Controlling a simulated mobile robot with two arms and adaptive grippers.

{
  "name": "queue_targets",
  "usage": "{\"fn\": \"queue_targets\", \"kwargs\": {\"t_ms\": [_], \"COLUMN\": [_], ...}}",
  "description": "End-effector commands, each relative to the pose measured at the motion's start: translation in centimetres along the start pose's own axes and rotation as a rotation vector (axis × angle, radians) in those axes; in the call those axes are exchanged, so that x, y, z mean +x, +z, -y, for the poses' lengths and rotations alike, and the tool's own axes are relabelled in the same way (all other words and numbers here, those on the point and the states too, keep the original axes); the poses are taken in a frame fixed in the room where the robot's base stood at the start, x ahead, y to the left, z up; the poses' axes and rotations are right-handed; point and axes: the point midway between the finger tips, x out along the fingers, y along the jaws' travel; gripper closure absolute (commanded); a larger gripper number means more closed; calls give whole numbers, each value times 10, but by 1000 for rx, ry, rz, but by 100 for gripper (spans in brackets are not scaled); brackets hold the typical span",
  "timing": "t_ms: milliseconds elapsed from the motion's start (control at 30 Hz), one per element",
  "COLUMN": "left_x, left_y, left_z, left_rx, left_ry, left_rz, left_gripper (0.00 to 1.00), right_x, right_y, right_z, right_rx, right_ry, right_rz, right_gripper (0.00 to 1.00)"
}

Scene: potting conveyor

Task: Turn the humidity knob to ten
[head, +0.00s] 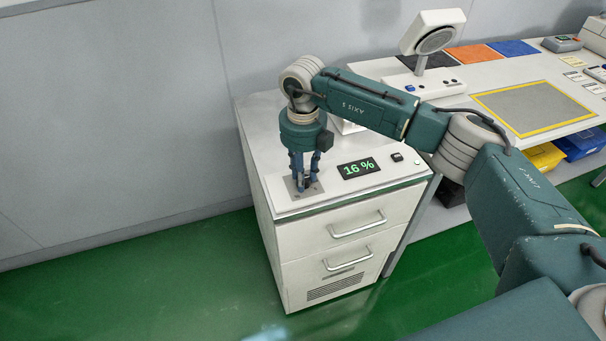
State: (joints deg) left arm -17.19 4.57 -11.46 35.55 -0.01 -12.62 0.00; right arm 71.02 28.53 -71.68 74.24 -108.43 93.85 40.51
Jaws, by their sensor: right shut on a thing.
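My right gripper (304,180) points straight down over the left part of the white cabinet's top panel. It is shut on the humidity knob, which is mostly hidden between the fingers. A square grey plate (313,194) shows around the fingertips. A small black display (359,168) to the right of the gripper reads 16 % in green. My left gripper is not in view.
The white cabinet (330,265) has drawers with bar handles. A small black switch (397,157) sits right of the display. Green floor in front is clear.

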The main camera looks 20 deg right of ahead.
Motion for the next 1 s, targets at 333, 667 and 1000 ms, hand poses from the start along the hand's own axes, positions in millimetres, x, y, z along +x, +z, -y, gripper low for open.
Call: {"fn": "queue_targets", "kwargs": {"t_ms": [333,667,1000], "left_x": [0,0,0], "left_y": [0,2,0], "left_z": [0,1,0], "left_rx": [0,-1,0], "left_ry": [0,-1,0], "left_rz": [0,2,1], "left_gripper": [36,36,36], "right_x": [-1,-12,-81], "right_y": [1,1,2], "right_z": [1,0,0], "right_rx": [0,-1,0], "right_ry": [0,0,0], "right_rz": [2,4,6], "right_gripper": [53,53,53]}}
